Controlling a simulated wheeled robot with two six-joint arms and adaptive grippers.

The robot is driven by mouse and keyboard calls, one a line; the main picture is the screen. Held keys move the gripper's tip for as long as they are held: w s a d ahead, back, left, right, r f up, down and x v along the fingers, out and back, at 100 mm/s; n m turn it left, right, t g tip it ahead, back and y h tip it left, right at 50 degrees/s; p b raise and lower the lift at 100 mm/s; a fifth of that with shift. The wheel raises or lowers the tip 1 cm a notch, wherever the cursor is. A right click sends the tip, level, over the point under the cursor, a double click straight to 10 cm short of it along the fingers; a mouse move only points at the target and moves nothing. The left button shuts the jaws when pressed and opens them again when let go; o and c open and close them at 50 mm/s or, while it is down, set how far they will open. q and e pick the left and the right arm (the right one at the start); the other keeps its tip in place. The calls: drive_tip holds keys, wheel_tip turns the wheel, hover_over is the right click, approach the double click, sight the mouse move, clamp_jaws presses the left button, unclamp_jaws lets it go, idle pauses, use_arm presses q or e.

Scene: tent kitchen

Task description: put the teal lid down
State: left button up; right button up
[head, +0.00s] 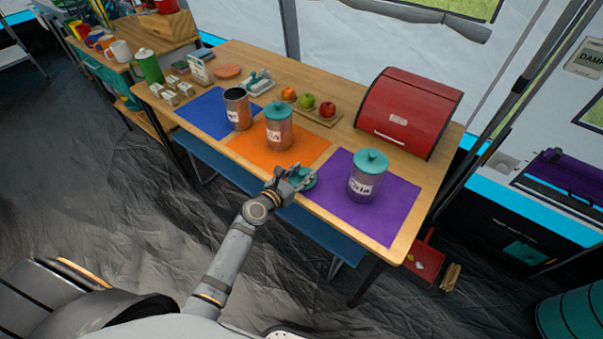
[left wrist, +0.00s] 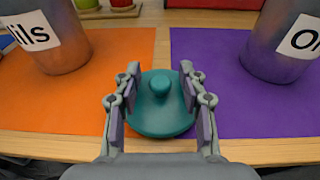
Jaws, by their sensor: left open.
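A teal lid (left wrist: 161,104) with a round knob lies on the wooden table between the orange mat and the purple mat, near the front edge. It also shows in the head view (head: 308,181), partly hidden by my gripper. My left gripper (head: 294,174) is open, with its fingers on either side of the lid in the left wrist view (left wrist: 161,97). I cannot tell whether the fingers touch it. A canister without a lid (head: 238,110) stands on the blue mat. Canisters with teal lids stand on the orange mat (head: 278,134) and the purple mat (head: 366,184). My right gripper is not in view.
The mats are blue (head: 205,112), orange (head: 310,147) and purple (head: 398,204). A red bread box (head: 408,110) stands at the back right. A board with several fruits (head: 326,122) lies behind the canisters.

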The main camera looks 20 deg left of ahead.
use_arm(q)
drive_tip(key=shift+r, duration=0.15)
drive_tip(key=shift+s+a, duration=0.1)
drive_tip(key=shift+s, duration=0.2)
drive_tip(key=v, duration=1.1)
drive_tip(key=shift+s+p, duration=0.25)
drive_tip(key=shift+p, duration=0.15)
drive_tip(key=shift+a+r, duration=0.1)
